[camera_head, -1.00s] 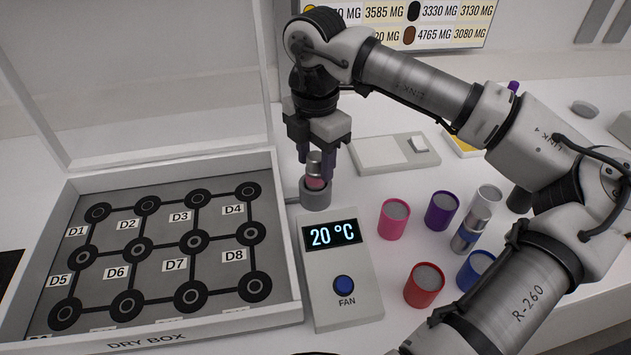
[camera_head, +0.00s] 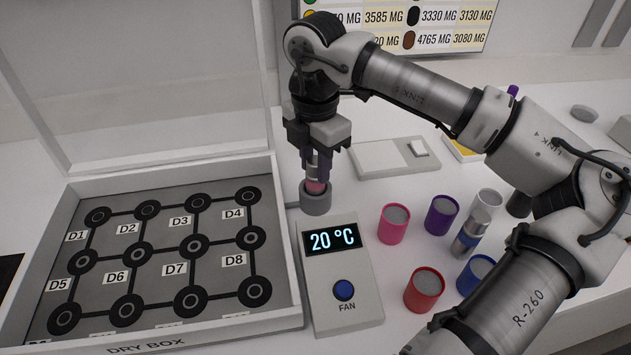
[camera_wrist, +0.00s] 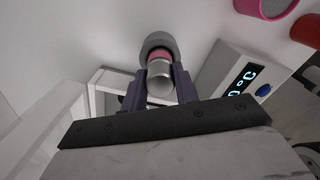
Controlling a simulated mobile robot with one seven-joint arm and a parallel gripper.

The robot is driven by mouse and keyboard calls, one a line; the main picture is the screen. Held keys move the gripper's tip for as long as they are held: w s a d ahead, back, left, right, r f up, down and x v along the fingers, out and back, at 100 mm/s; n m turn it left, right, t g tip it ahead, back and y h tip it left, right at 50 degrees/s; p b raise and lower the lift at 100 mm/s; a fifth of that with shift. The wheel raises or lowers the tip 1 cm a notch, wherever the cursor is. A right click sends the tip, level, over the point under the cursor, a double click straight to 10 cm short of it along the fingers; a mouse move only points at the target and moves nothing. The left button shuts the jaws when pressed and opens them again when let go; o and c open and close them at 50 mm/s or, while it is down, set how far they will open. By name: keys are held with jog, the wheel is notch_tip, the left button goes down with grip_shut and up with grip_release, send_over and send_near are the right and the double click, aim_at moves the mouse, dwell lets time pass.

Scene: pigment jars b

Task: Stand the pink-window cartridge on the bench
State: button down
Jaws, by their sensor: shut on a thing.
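The pink-window cartridge (camera_head: 316,186) is a small silver cylinder with a pink band. It stands upright with its lower end in a round grey socket (camera_head: 316,203) at the back of the temperature unit. My gripper (camera_head: 317,168) points down from above and is shut on the cartridge's silver upper part. In the wrist view the cartridge (camera_wrist: 160,84) sits between the two dark fingers (camera_wrist: 160,90), with the grey socket (camera_wrist: 156,42) around its far end. The cartridge's lower end is hidden in the socket.
The temperature unit (camera_head: 343,318) reads 20 °C. The dry box (camera_head: 285,240) with its raised lid is at left. Pink (camera_head: 393,225), purple (camera_head: 441,215), red (camera_head: 424,290) and blue (camera_head: 476,272) jars and another silver cartridge (camera_head: 470,235) stand at right. A scale (camera_head: 385,158) is behind.

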jog(key=shift+r+p, duration=0.3)
jog(key=shift+r, duration=0.55)
dwell(0.3)
jog(key=shift+r+p, duration=1.55)
jog(key=shift+r, duration=1.65)
